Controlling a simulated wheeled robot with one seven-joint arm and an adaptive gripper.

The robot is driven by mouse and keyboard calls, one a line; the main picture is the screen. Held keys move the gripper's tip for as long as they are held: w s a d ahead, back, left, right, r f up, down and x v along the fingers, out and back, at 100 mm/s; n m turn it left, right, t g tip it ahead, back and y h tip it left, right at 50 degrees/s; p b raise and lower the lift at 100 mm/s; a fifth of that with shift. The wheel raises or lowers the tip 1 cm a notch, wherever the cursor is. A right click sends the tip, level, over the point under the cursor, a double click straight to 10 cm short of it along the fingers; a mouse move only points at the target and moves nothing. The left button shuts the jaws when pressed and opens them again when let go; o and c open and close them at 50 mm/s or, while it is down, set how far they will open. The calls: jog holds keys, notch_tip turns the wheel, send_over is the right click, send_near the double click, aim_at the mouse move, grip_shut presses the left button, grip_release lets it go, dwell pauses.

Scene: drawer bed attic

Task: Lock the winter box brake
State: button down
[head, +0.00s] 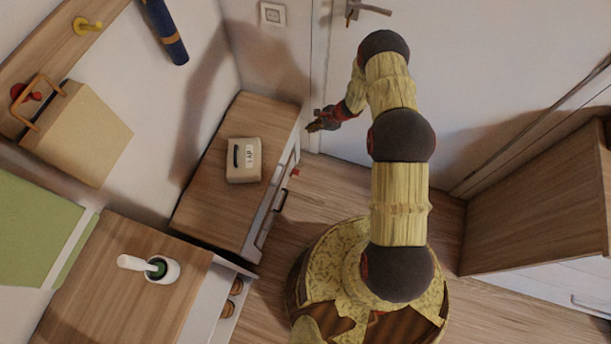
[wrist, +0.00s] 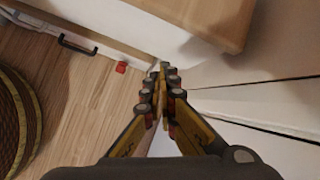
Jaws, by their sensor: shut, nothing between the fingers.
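A small red tab (head: 295,172) sticks out low at the front of the wooden-topped unit (head: 205,190). It also shows in the wrist view (wrist: 121,67), near the floor, beside a white front with a dark handle (wrist: 76,45). I cannot read any label that names the winter box, and I cannot tell whether the red tab is its brake. My gripper (head: 314,125) is shut and empty, by the far right corner of the unit. In the wrist view the closed fingertips (wrist: 163,68) are right of the red tab and apart from it.
A beige case marked "LAP" (head: 243,172) lies on the unit. A door (head: 460,80) is behind my arm, and another cabinet (head: 545,200) stands at right. Wooden floor (head: 325,190) is clear between.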

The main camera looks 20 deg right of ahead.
aim_at(294, 173)
jog(key=s+f+m, duration=0.2)
jog(key=s+f, duration=0.2)
jog(key=f, duration=0.4)
jog(key=s+d+f+m, duration=0.1)
jog(key=s+f, duration=0.3)
jog(key=f, duration=0.3)
jog(key=s+f+m, duration=0.2)
jog(key=s+f, duration=0.3)
jog(key=f, duration=0.3)
jog(key=w+a+f+b, duration=0.5)
jog(key=a+f+b, duration=0.1)
jog(key=f, duration=0.1)
jog(key=shift+w+a+g+h, duration=0.2)
jog(key=shift+a+g+h, duration=0.1)
jog(key=shift+h, duration=0.1)
jog(key=shift+f, duration=0.1)
